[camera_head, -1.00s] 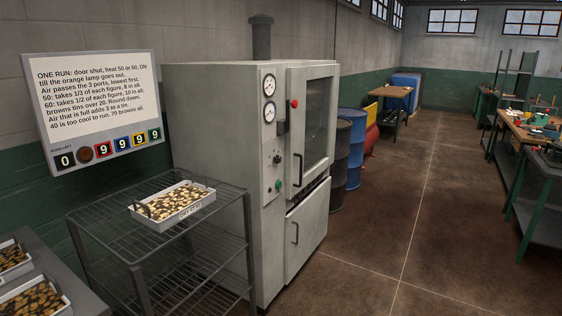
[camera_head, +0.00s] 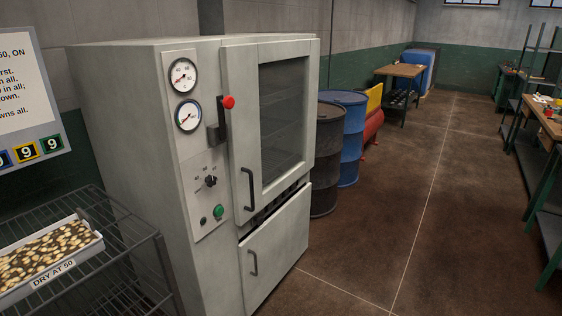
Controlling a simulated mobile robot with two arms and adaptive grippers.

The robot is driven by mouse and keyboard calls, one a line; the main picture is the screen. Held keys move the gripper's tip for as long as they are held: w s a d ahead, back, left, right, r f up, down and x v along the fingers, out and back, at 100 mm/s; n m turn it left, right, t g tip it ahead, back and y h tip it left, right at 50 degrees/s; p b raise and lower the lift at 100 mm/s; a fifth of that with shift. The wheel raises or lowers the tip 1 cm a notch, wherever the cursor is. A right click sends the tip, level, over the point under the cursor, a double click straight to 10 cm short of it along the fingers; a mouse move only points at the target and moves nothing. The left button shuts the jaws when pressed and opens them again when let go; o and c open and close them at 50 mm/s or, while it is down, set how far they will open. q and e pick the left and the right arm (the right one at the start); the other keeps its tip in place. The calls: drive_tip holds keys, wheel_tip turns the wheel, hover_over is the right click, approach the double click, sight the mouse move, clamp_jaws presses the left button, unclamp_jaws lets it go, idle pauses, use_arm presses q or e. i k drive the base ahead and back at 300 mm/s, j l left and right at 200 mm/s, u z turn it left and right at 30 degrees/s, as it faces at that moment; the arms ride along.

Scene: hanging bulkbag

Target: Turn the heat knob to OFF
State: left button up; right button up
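The heat knob (camera_head: 211,181) is a small black dial on the pale control panel of the grey oven cabinet (camera_head: 130,130). Small marks stand around it, too small to read, and I cannot tell its exact setting. A green button (camera_head: 218,211) and a small dark round fitting (camera_head: 204,221) are below it. Two round gauges, the upper (camera_head: 183,76) and the lower (camera_head: 189,116), are above it. The oven door (camera_head: 283,120) looks shut, with a red-knobbed lever (camera_head: 228,102) at its left edge. Neither of my grippers shows in this view.
A wire rack (camera_head: 130,245) stands left of the oven, bearing a tray (camera_head: 50,262) labelled "DRY AT 50". A sign (camera_head: 30,130) is partly cut off at left. Dark (camera_head: 325,160) and blue (camera_head: 351,140) drums stand beyond the oven. The floor (camera_head: 400,220) at right is clear.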

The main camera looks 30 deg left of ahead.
sight(210, 180)
drive_tip(key=i+u, duration=0.15)
drive_tip(key=i, duration=0.25)
drive_tip(key=i+l+u, duration=0.15)
drive_tip(key=i, duration=0.25)
drive_tip(key=i+l+u, duration=0.2)
drive_tip(key=i, duration=0.2)
drive_tip(key=j, duration=0.1)
